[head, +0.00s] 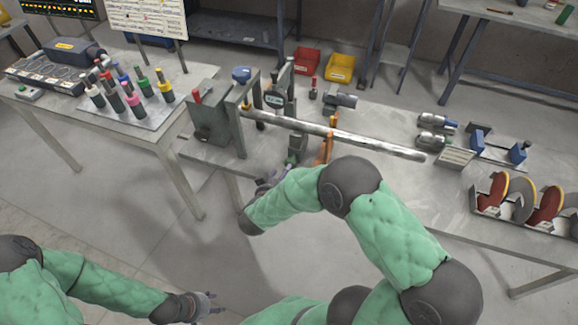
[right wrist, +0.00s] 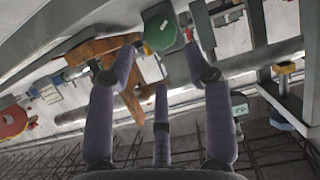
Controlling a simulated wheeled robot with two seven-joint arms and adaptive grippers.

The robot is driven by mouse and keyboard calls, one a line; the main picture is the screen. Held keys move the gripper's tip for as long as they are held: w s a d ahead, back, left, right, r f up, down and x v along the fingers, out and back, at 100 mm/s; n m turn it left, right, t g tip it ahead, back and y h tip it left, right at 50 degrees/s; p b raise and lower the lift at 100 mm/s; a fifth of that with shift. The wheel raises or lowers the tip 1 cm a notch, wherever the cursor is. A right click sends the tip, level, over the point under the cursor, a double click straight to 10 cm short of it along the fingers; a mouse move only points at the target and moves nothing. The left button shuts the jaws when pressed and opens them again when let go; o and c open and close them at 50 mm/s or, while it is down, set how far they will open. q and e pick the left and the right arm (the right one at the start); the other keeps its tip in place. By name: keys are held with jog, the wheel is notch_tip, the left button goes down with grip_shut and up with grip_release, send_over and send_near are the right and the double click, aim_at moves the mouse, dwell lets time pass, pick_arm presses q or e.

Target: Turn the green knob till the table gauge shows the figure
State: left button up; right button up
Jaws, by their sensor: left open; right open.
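In the head view my right gripper (head: 272,178) is at the front edge of the machine table, partly hidden by my forearm, and the knob cannot be made out there. A small dark gauge with a pale display (head: 274,101) stands behind the long metal bar (head: 340,134); its figure is too small to read. My left gripper (head: 207,304) is open and empty, low over the floor.
The machine table (head: 400,180) carries a green-grey clamp block (head: 212,125), an orange bracket (head: 328,142), a printed card (head: 457,157) and a rack of discs (head: 520,200). Red (head: 306,61) and yellow (head: 340,67) bins stand behind. A left table (head: 150,125) holds several coloured-handled tools.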

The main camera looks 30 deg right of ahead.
aim_at(292, 161)
jog(key=b+x, duration=0.2)
jog(key=x, duration=0.5)
jog(key=shift+f, duration=0.2)
jog(key=shift+w+d+f+b, duration=0.1)
jog(key=shift+w+d+b, duration=0.3)
jog(key=shift+w+d, duration=0.1)
jog(key=shift+s, duration=0.1)
jog(key=shift+c, duration=0.3)
jog(key=c, duration=0.8)
